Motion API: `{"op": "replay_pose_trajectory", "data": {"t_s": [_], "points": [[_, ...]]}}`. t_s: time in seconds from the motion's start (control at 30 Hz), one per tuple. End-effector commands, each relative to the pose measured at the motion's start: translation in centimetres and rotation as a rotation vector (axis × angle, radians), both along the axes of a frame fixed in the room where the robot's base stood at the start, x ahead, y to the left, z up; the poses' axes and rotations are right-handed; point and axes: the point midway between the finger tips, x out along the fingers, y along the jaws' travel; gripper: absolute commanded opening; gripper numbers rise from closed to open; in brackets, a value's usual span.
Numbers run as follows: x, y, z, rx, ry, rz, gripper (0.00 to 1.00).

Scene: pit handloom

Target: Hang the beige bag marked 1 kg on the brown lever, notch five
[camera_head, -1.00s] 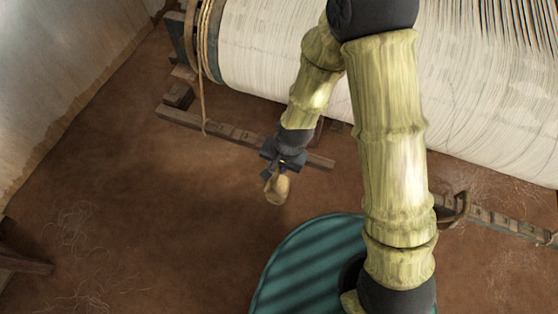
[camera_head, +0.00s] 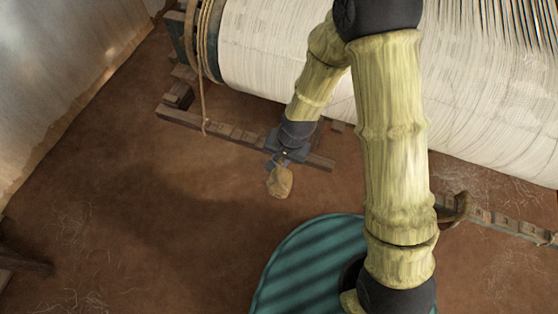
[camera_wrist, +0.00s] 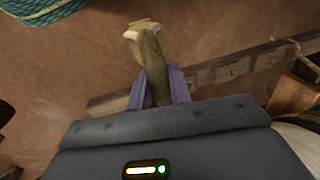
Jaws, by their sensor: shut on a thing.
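My gripper (camera_head: 284,159) is shut on the beige bag (camera_head: 280,182) and holds it at its neck, with the bag hanging below the jaws. In the wrist view the bag (camera_wrist: 148,52) sticks out from between the two purple fingers (camera_wrist: 158,88); no weight mark is readable. A brown notched lever (camera_head: 222,130) runs below the warp roll, and my gripper is over or beside its right end. It also shows in the wrist view (camera_wrist: 235,70), behind and right of the bag. Bag and lever look apart there. The notch numbers are too small to read.
A second notched wooden bar (camera_head: 500,221) lies at the right, with a dark brown hooked piece (camera_head: 455,209) at its left end. The large white warp roll (camera_head: 290,55) stands behind. A rope (camera_head: 203,100) hangs over the lever's left part. The earth floor (camera_head: 150,220) is open at left.

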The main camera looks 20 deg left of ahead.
Motion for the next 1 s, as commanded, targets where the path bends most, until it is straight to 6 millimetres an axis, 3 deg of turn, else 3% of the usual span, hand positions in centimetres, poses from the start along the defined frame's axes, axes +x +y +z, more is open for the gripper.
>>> {"op": "replay_pose_trajectory", "data": {"t_s": [1.0], "points": [[5.6, -0.4, -0.4, 0.001, -0.002, -0.001, 0.0]]}}
